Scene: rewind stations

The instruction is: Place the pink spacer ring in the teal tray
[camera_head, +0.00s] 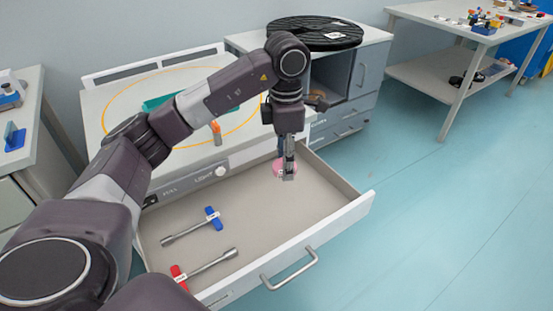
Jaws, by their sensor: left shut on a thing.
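The pink spacer ring (278,167) is in my left gripper (289,174), partly hidden behind its fingers. The gripper points down over the open drawer (325,201), near its back right part, and is shut on the ring. I cannot tell whether the ring touches the drawer floor. The teal tray (160,102) lies on the white worktop inside an orange outlined ring, left of the gripper, and my left arm hides most of it. My right gripper is not in view.
A blue-handled tool (212,218) and a red-handled tool (178,274) lie in the drawer. An orange-topped item (216,130) stands at the worktop's front edge. A black disc (315,33) lies on the cabinet behind. A table with small parts (440,14) stands at the right, with free floor before it.

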